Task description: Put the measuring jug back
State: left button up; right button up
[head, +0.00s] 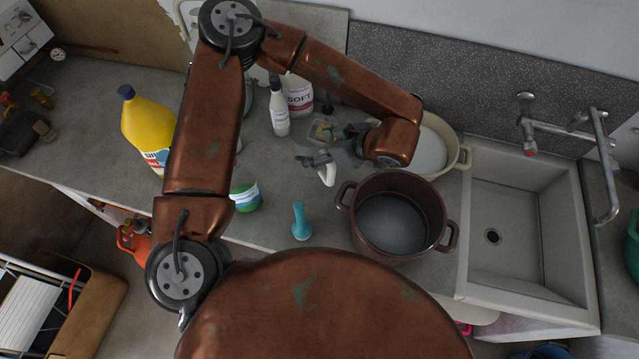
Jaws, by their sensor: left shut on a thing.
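My left gripper (345,153) is over the counter, behind and to the left of the dark red pot. It is shut on a small pale thing, which I take to be the measuring jug (327,174). Only a white curved part of it shows clearly, just left of the pot's rim. The gripper and my arm's brown wrist hide the rest, so I cannot tell its full shape or whether it touches the counter. My right gripper is not in view.
The dark red pot (436,207) stands left of the sink (517,215). A cream basin (462,158) is behind it. A white bottle (279,112), a SOFT container (300,98), a teal object (301,224) and a yellow jug (146,122) stand on the counter (95,95).

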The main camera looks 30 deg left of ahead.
pick_arm(q)
jog(key=f, duration=0.3)
jog(key=f+b, duration=0.1)
jog(key=shift+w+f, duration=0.15)
jog(key=shift+w, duration=0.2)
jog(key=shift+f, duration=0.35)
notch_tip(320, 180, down, 9)
jog(key=shift+p, duration=0.35)
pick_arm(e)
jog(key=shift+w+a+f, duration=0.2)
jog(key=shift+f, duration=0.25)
pick_arm(q)
jog(key=shift+s+f, duration=0.1)
jog(key=shift+f, duration=0.05)
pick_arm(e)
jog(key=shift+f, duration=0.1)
pick_arm(q)
jog(key=shift+f+b, duration=0.4)
jog(key=shift+f, duration=0.1)
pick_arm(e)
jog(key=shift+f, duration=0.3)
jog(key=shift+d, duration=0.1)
pick_arm(q)
jog(key=o, duration=1.4)
jog(key=shift+c, duration=0.2)
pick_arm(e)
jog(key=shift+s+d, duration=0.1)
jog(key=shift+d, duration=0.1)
